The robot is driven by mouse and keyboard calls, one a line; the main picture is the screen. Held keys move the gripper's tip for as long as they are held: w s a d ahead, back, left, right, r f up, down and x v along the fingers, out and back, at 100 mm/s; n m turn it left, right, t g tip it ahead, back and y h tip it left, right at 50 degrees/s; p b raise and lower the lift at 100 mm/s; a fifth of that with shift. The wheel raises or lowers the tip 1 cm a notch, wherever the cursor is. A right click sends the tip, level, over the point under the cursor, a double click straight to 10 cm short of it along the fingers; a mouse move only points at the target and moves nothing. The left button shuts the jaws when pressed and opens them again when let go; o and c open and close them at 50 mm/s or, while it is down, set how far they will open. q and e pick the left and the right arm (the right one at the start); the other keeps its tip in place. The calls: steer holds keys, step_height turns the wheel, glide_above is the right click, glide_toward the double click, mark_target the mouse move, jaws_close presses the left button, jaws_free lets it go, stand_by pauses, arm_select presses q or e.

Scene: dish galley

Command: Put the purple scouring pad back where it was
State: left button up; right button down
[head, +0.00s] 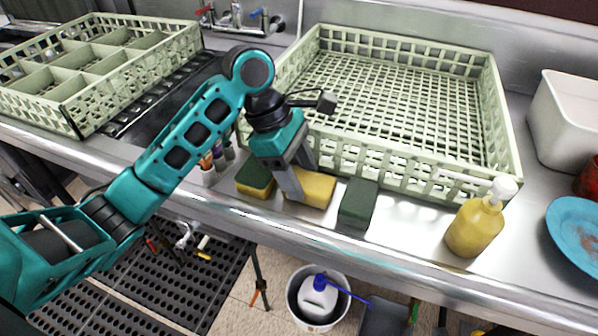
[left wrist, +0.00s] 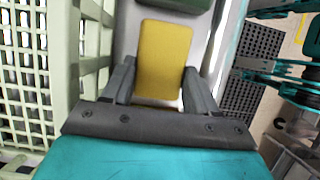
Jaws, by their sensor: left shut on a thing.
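No purple scouring pad can be made out in either view. My left gripper (head: 303,188) is shut on a yellow pad (head: 318,190) at the counter's front strip, before the large crate. In the left wrist view the yellow pad (left wrist: 164,55) sits between the two fingers of my left gripper (left wrist: 160,82). A green-and-yellow sponge (head: 255,180) lies just left of it, and a dark green pad (head: 358,203) lies to its right. I cannot tell whether the held pad touches the counter. My right gripper is not in view.
The pale green crate (head: 430,188) stands close behind the pads. A yellow pump bottle (head: 474,228) stands to the right, with a blue plate (head: 577,232) beyond. Small bottles (head: 208,168) stand left. The counter's front edge drops to the floor, where a white bucket (head: 309,318) stands.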

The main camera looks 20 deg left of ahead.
arm_select(q)
steer(key=o, duration=0.5)
steer(key=shift+c, duration=0.2)
steer(key=o, duration=0.5)
steer(key=shift+r, duration=0.1)
steer(key=p+v, duration=0.3)
steer(key=v, duration=0.9)
steer(key=shift+p, duration=0.35)
